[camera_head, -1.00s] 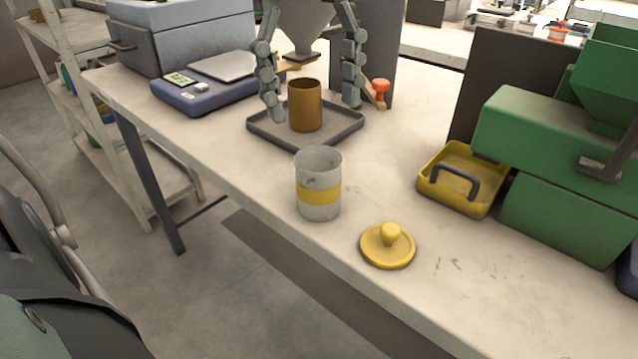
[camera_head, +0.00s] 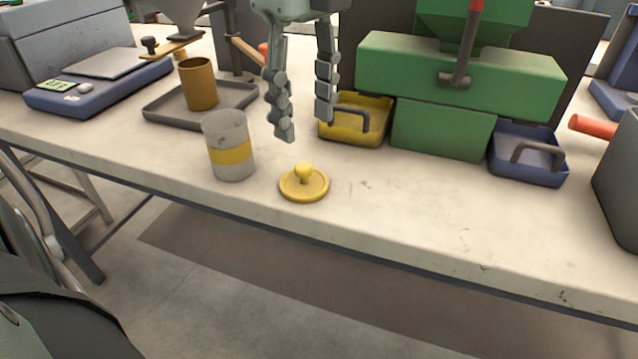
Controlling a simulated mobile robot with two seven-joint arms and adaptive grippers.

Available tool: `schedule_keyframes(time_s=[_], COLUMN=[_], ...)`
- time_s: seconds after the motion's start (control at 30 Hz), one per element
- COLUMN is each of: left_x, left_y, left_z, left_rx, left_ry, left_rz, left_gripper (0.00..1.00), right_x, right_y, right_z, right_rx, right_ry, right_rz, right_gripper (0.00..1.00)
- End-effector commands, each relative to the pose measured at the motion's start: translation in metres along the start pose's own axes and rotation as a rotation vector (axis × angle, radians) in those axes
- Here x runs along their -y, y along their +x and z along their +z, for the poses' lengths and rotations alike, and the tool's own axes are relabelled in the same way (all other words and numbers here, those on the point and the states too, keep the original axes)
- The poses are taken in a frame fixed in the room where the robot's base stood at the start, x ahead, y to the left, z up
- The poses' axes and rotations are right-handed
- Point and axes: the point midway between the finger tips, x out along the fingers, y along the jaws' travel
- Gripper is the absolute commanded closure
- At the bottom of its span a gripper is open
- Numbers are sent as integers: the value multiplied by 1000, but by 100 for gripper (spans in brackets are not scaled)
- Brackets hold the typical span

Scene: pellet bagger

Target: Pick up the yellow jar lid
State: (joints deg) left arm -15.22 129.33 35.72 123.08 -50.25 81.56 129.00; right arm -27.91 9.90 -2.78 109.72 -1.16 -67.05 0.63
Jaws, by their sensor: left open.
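The yellow jar lid (camera_head: 304,186) lies flat on the workbench, its round knob pointing up, near the bench's front edge. My left gripper (camera_head: 307,130) is open and empty, fingers pointing down, above and behind the lid in the picture and apart from it. The grey jar with a yellow band (camera_head: 229,155) stands upright and open-topped to the left of the lid. My right gripper is not in view.
A brown cup (camera_head: 198,84) stands on a grey tray (camera_head: 160,119) at the left, beside a blue scale (camera_head: 97,92). A yellow bin (camera_head: 352,132) and a blue bin (camera_head: 528,170) flank the green machine (camera_head: 440,129). The bench right of the lid is clear.

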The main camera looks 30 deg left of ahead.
Motion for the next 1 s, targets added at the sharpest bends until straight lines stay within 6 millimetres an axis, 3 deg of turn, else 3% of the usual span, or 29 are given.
schedule_keyframes(time_s=[0.5, 0.77, 1.0], left_x=[-4, -3, -3], left_y=[66, 69, 69], left_z=[2, 2, 2], left_rx=[-4, -2, -2], left_ry=[1, 0, 0], left_rz=[3, -1, 0], left_gripper=[56, 56, 83], right_x=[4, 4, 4], right_y=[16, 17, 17], right_z=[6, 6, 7], right_rx=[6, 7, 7], right_ry=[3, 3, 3], right_rz=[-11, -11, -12], right_gripper=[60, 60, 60])
